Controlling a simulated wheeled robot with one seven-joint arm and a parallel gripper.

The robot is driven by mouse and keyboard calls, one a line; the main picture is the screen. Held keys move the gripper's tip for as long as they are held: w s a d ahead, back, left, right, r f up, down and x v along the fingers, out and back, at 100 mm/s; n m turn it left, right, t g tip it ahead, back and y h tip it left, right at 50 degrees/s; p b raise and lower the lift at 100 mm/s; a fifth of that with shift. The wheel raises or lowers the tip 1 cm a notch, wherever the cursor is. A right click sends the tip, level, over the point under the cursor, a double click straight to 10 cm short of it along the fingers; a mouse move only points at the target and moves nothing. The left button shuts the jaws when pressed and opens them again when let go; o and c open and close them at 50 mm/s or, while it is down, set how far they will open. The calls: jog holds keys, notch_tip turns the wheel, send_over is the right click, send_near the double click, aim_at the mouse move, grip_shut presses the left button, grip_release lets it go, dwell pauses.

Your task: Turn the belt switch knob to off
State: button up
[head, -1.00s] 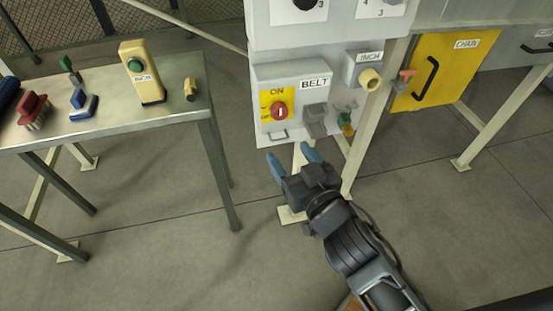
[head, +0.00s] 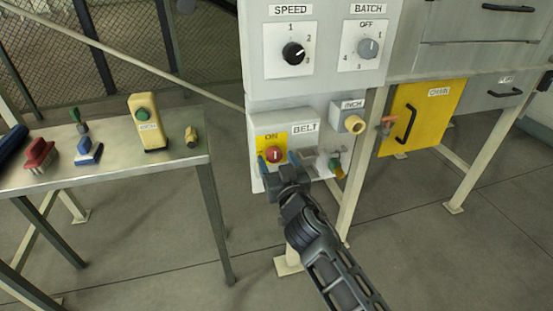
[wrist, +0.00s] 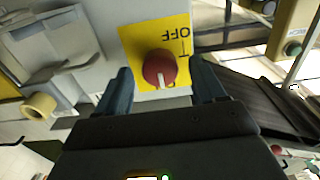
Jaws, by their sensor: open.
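The belt switch knob (head: 273,154) is red, on a yellow plate below the word ON, left of the BELT label (head: 305,127). Its white mark is upright, towards ON. In the wrist view, which is upside down, the knob (wrist: 159,68) shows its mark pointing down, away from the word OFF (wrist: 171,33). My gripper (head: 279,164) is open in front of the knob, with one blue finger to each side of it. In the wrist view my fingers (wrist: 162,88) also flank the knob with gaps; I cannot tell whether they reach around it. The fingers hide the plate's lower part.
Above are the SPEED dial (head: 293,53) and BATCH dial (head: 368,47). The INCH button (head: 354,124) and a green-and-yellow part (head: 336,167) stick out to the right. A metal table (head: 110,168) with brushes and a yellow INCH box (head: 147,122) stands left.

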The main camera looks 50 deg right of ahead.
jog(key=shift+w+d, duration=0.15)
jog(key=shift+w, duration=0.1)
jog(key=c, duration=1.1)
jog(key=shift+o, duration=0.2)
